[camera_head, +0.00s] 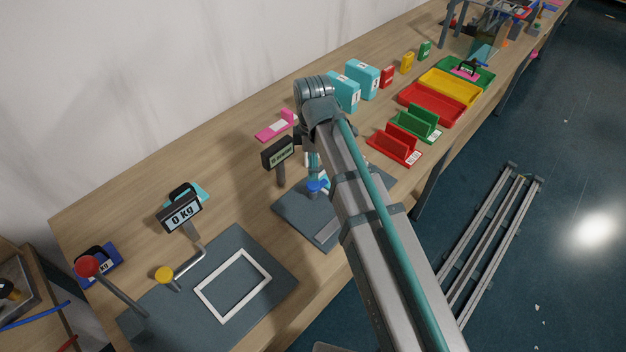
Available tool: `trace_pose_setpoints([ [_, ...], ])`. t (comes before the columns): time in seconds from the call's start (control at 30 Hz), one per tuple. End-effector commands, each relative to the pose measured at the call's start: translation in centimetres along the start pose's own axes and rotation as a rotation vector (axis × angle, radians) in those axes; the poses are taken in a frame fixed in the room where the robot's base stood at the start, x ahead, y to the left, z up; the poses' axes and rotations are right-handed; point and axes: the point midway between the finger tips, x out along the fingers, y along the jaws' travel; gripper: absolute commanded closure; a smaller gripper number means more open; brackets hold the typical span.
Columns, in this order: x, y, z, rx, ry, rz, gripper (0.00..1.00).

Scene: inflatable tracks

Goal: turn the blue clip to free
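A small blue part (317,186), which looks like the blue clip, sits above a dark grey base plate (300,215) in the middle of the bench. It is partly covered by my arm, and its turn position cannot be read. My arm comes up from the lower right and bends down at its top joint. The lower end of my arm is just above and beside the blue part. My gripper's fingers are hidden or too small to make out, so contact with the blue part cannot be told.
A small display (278,153) stands left of the blue part. A second display (180,213) reads "0 kg" beside a grey plate with a white frame (233,285). Red (394,146) and green (417,122) holders and coloured trays (432,104) lie right. Teal boxes (362,79) stand behind.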

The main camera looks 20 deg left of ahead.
Motion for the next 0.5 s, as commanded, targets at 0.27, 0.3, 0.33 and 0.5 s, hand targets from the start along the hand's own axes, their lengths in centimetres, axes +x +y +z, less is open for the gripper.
trace_pose_setpoints([
  [0.27,4.2,-0.1,0.0,0.000,-0.001,-0.002,0.34],
  [0.3,4.7,-0.1,0.0,0.000,-0.001,-0.003,0.34],
  [0.33,5.0,-0.1,0.0,0.000,-0.001,-0.002,0.34],
  [0.5,6.5,-0.1,0.0,0.000,0.000,-0.001,0.34],
])
